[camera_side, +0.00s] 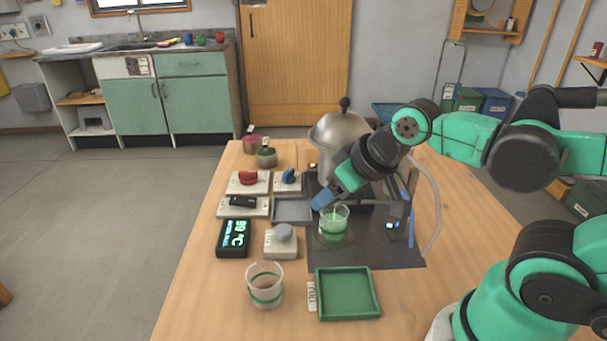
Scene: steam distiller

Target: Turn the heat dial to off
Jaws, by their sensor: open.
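Several controls stand on the left half of the table, and their labels are too small to read, so I cannot tell for sure which one is the heat dial. Behind are a red knob (248,178), a blue knob (289,176) and a black switch-like control (243,201) on pale plates. My gripper (325,199) is open, pointing down and left, just above a beaker (333,224) and apart from the grey knob. Its fingers are partly hidden.
A metal still (338,135) with a black top knob stands behind my gripper. A clear hose (433,205) curves at right. Two small pots (266,158) are at the back left.

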